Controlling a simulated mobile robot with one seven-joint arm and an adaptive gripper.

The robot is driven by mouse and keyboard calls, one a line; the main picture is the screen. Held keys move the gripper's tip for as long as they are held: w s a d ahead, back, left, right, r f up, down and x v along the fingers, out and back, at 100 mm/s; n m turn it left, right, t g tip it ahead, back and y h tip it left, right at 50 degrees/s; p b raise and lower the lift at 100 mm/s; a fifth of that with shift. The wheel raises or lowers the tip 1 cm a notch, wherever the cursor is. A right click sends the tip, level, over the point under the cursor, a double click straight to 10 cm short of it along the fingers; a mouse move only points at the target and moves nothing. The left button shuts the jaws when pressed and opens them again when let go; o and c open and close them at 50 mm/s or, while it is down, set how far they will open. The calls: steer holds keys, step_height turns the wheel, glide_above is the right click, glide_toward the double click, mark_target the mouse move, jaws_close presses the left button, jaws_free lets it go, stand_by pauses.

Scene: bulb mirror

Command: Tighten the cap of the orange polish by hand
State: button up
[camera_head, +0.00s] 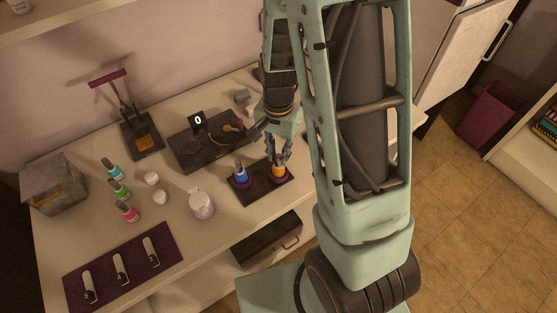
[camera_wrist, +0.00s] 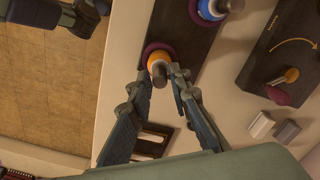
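The orange polish (camera_head: 279,173) stands upright in a purple ring at the right end of a dark holder (camera_head: 262,193); its orange body also shows in the wrist view (camera_wrist: 158,59). My gripper (camera_head: 279,157) points down over it, one finger on each side of the dark cap (camera_wrist: 159,72). In the wrist view the fingertips (camera_wrist: 160,71) are close beside the cap. Whether they press on it cannot be told. The cap is partly hidden by the fingers. The blue polish (camera_head: 241,177) stands upright in the other ring, just left.
A black panel with a "0" display (camera_head: 197,121) lies behind the holder. Teal (camera_head: 116,171), green (camera_head: 121,189) and pink (camera_head: 128,211) bottles, a white jar (camera_head: 201,205) and a purple mat (camera_head: 138,284) are to the left. A lamp (camera_head: 141,129) and grey box (camera_head: 58,187) stand farther off.

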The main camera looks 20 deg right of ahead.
steer(key=shift+r, duration=0.15)
steer(key=shift+r+p, duration=1.3)
steer(key=shift+r, duration=0.15)
steer(key=shift+o, duration=0.3)
steer(key=shift+f, duration=0.1)
steer(key=o, duration=0.5)
steer(key=shift+r+p, duration=1.2)
steer(key=shift+r, duration=0.35)
